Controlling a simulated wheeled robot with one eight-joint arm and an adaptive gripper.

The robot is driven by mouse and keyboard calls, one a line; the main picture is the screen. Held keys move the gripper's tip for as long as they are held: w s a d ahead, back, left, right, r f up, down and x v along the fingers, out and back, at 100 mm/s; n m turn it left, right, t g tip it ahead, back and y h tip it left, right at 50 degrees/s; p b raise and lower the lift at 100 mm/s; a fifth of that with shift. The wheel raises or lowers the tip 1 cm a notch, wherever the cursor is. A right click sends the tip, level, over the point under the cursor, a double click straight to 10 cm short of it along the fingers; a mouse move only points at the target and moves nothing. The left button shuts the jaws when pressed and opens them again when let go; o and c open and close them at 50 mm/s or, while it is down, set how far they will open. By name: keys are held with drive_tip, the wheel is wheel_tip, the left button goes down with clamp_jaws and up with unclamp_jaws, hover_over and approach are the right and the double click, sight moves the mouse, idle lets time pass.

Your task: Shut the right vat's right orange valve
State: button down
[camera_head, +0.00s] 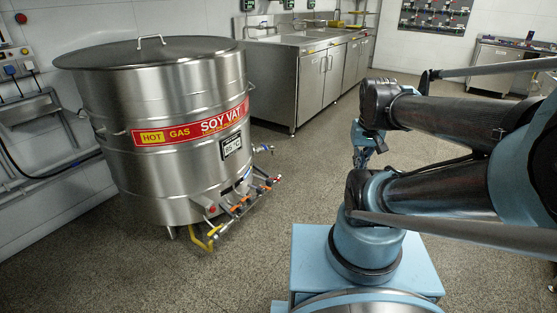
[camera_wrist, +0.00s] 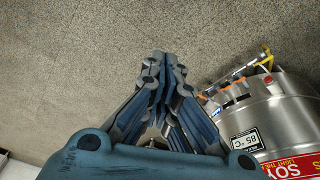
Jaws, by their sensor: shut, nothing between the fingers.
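A large steel soy vat (camera_head: 170,185) with a lid stands left of centre in the head view. Several small orange valve handles (camera_head: 264,187) sit on pipes low on its front right side; they are too small to tell their positions. Only one vat shows. My gripper (camera_wrist: 163,60) is shut and empty over bare floor, apart from the valves. In the head view my gripper (camera_head: 362,160) is partly hidden behind my arm, right of the vat.
A yellow-handled pipe (camera_head: 205,239) juts out at the vat's foot. A steel counter (camera_head: 318,75) stands along the back, and a steel shelf (camera_head: 35,110) is on the left wall. The speckled floor (camera_head: 235,275) between my base and the vat is clear.

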drive_tip(key=w+a+r+m, duration=0.1)
drive_tip(key=w+a+r, duration=0.15)
drive_tip(key=w, duration=0.75)
drive_tip(key=w+a+r, duration=0.2)
drive_tip(key=w+r, duration=0.1)
drive_tip(key=w, duration=0.8)
drive_tip(key=w+a+f+m, duration=0.1)
drive_tip(key=w+a+f, duration=0.4)
drive_tip(key=w, duration=0.3)
drive_tip(key=w+a+f+h, duration=0.1)
drive_tip(key=w+a+f, duration=0.35)
drive_tip(key=w, duration=0.35)
drive_tip(key=w+a+f+m, duration=0.1)
drive_tip(key=w+a+f, duration=0.35)
drive_tip(key=w, duration=0.35)
drive_tip(key=m+t, duration=0.1)
drive_tip(key=m, duration=0.1)
hover_over(268, 188)
drive_tip(key=w+d, duration=0.2)
drive_tip(key=w, duration=0.2)
wheel_tip(268, 188, down, 32)
drive_tip(key=x, duration=1.1)
drive_tip(key=shift+s+a+r, duration=0.1)
drive_tip(key=shift+s+a, duration=0.15)
drive_tip(key=shift+s, duration=0.45)
drive_tip(key=shift+s+a+r, duration=0.1)
drive_tip(key=shift+s+a, duration=0.2)
drive_tip(key=shift+s, duration=0.4)
drive_tip(key=shift+s+a, duration=0.25)
drive_tip(key=shift+s, duration=0.45)
